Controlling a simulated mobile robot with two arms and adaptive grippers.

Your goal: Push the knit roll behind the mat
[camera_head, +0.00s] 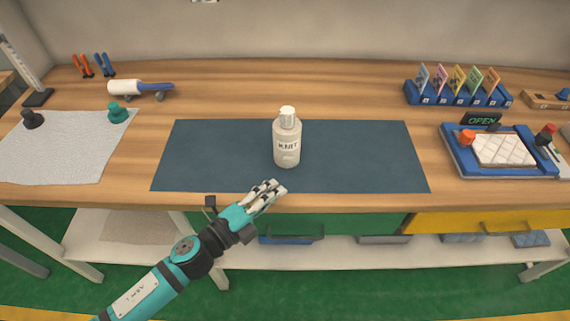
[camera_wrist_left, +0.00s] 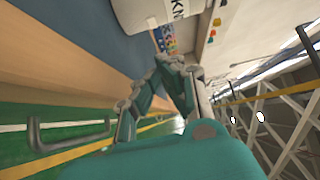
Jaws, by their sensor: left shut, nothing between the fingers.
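The knit roll (camera_head: 287,142) is a cream upright cylinder with a narrower white top and a "KNIT" label. In the left wrist view, the gripper (camera_wrist_left: 172,68) is shut, with part of the roll (camera_wrist_left: 150,12) at the top, beyond the fingertips. The mat also shows there (camera_wrist_left: 90,25). My right gripper is not in view.
A white roller (camera_head: 125,87) with a blue handle lies at the back left, and a grey sheet (camera_head: 65,150) with knobs lies left of the mat. A blue card rack (camera_head: 455,98) and a blue framed tray (camera_head: 460,165) are on the right. Bare wood lies behind the mat.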

